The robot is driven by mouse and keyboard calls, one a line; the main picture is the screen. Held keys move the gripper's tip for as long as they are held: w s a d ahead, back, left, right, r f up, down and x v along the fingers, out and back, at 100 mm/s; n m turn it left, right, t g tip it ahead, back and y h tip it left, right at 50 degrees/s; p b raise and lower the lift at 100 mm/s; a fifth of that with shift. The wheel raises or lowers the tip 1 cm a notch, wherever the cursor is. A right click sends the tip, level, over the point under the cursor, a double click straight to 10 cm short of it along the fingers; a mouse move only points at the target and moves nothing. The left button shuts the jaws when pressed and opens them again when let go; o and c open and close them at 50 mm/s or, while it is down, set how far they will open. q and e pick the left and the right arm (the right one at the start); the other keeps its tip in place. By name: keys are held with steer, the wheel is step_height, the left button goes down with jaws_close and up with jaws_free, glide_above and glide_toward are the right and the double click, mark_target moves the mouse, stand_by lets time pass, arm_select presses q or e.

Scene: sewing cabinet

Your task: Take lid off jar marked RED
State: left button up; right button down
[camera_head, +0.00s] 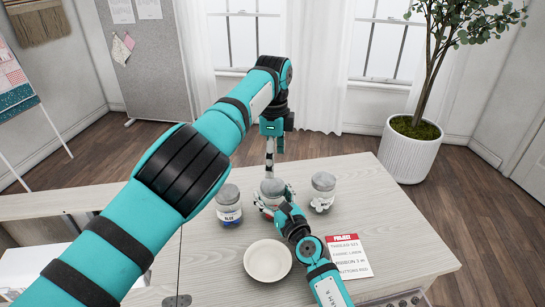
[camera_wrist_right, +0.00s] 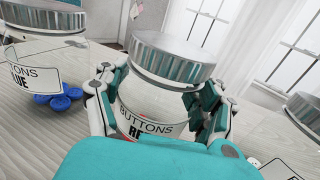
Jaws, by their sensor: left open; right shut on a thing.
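The jar marked RED (camera_wrist_right: 155,92) is clear glass, labelled "BUTTONS RE…", the rest of the word cut off. Its ridged silver lid (camera_wrist_right: 172,57) sits on top. My right gripper (camera_wrist_right: 158,105) is shut around the jar body, with fingers on both sides below the lid. In the head view the jar (camera_head: 271,188) stands upright in the middle of the jar row, partly hidden by my right gripper (camera_head: 273,203). My left gripper (camera_head: 269,168) is open and points straight down over the lid; whether it touches the lid is unclear.
The BLUE jar (camera_head: 229,205) stands to the left and another lidded jar (camera_head: 322,192) to the right. An empty white bowl (camera_head: 267,262) and a red-headed card (camera_head: 349,258) lie in front on the table (camera_head: 395,225). The table's right side is clear.

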mark_target(273, 184)
arm_select(q)
steer(key=shift+f+m, duration=0.3)
steer(key=shift+f, duration=3.65)
steer(key=c, duration=1.3)
steer(key=shift+o, duration=0.2)
steer(key=n, duration=0.4)
steer(key=shift+n, duration=0.4)
steer(key=n, duration=1.5)
steer(key=shift+r, duration=0.1)
